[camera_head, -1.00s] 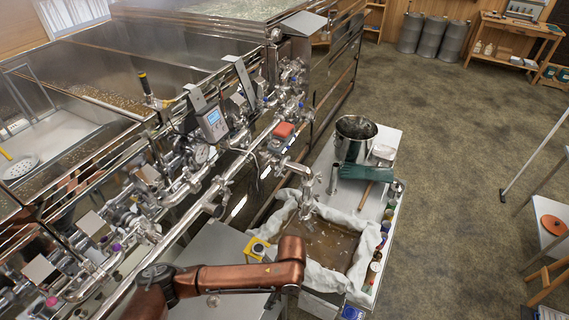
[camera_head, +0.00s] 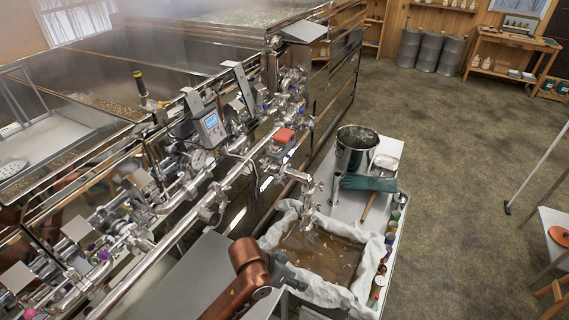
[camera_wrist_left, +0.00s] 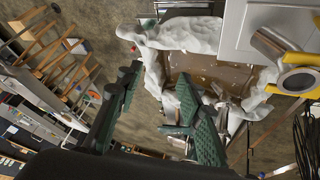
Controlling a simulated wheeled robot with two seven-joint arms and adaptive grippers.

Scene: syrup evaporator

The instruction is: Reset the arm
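My left gripper (camera_wrist_left: 158,76) shows in the left wrist view with its two green pads wide apart and nothing between them. Beyond the pads lies the cloth-lined filter tub with brown liquid; the pads look apart from it. In the head view a copper link of my arm (camera_head: 250,268) is at the bottom centre, left of the tub, with a dark grey joint at its right. My right gripper is in neither view.
The cloth-lined tub (camera_head: 345,292) stands close to the arm. A steel pot (camera_head: 354,155) and green gloves (camera_head: 368,183) are on the bench behind it. The evaporator's pipes and valves (camera_head: 210,205) fill the left. The floor at right is mostly clear.

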